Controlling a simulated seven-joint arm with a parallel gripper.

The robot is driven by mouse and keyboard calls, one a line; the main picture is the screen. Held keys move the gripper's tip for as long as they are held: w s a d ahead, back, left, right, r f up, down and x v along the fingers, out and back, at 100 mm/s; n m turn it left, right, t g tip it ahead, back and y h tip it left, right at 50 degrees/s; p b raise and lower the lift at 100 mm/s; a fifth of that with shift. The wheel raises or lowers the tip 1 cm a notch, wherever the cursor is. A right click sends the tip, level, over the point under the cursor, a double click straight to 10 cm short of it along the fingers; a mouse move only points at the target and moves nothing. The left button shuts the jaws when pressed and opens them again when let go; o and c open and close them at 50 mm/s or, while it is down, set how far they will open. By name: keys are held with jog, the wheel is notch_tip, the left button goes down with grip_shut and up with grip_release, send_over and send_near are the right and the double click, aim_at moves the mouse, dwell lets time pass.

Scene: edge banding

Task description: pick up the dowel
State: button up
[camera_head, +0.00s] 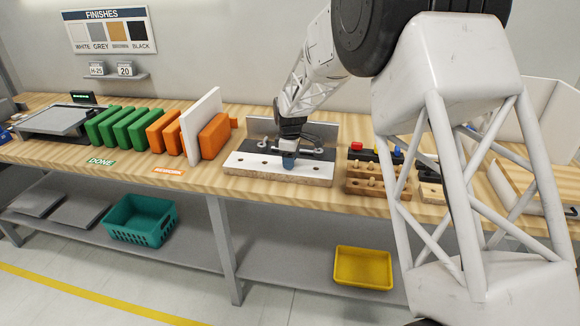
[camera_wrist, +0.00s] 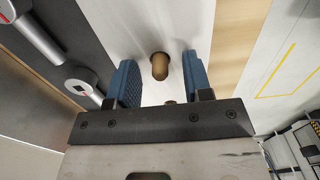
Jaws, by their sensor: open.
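The dowel (camera_wrist: 160,70), a short brown wooden peg with a rounded end, stands up from the white panel (camera_wrist: 128,22) in the wrist view. My gripper (camera_wrist: 157,58) is open, with one blue finger on each side of the dowel and a visible gap to both. In the head view my gripper (camera_head: 289,162) is low over the white panel (camera_head: 252,166) near its middle. The dowel cannot be made out there. A small brown round spot shows at the gripper's base in the wrist view, mostly hidden.
A wooden rack (camera_head: 368,188) with several pegs stands right of the panel. Grey metal clamps (camera_wrist: 82,86) lie close left of my fingers in the wrist view. Orange boards (camera_head: 214,136) and an upright white board (camera_head: 200,118) stand to the left on the bench.

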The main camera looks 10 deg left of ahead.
dwell(0.5)
grip_shut()
